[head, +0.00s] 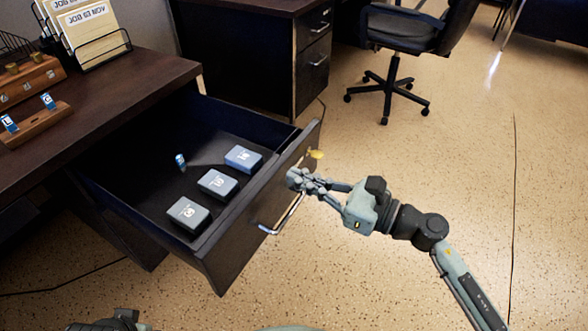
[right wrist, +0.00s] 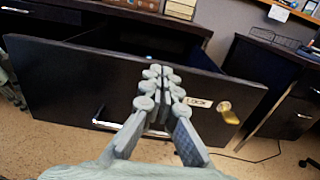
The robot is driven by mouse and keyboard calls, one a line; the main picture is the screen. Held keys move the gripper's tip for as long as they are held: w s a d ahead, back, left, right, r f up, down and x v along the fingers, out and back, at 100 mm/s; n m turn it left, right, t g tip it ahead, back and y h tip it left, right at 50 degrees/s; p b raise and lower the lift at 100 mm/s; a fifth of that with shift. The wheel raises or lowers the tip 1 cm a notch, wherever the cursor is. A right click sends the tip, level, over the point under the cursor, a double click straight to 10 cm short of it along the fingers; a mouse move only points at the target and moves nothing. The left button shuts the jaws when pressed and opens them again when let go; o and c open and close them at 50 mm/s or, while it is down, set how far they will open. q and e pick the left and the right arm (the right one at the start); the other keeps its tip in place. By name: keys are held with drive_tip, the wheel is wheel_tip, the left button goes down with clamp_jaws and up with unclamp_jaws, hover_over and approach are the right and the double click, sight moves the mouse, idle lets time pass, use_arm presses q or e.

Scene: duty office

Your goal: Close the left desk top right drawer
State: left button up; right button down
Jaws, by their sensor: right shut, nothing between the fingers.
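The dark drawer (head: 262,205) of the desk on the left stands pulled well out. Its front panel (right wrist: 75,85) shows in the right wrist view, with a silver handle (right wrist: 122,126), a LOCK label (right wrist: 199,103) and a brass key (right wrist: 228,113). In the head view the handle (head: 285,215) hangs on the outer face. My right gripper (head: 300,180) is shut and empty, its fingertips at the outside of the front panel between handle and key. I cannot tell whether they touch it. My left gripper's fingers are not in view; only a bit of my body shows at bottom left.
Three small boxes (head: 217,184) and a small blue-labelled piece (head: 180,160) lie in the drawer. The desk top (head: 120,90) holds a file rack (head: 85,35) and wooden stamp holders (head: 35,122). A second desk (head: 312,65) and an office chair (head: 405,35) stand behind. Floor at right is clear.

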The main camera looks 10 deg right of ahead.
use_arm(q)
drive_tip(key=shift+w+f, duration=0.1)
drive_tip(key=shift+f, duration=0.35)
use_arm(e)
drive_tip(key=shift+x, duration=0.85)
drive_tip(key=shift+w+a, duration=0.1)
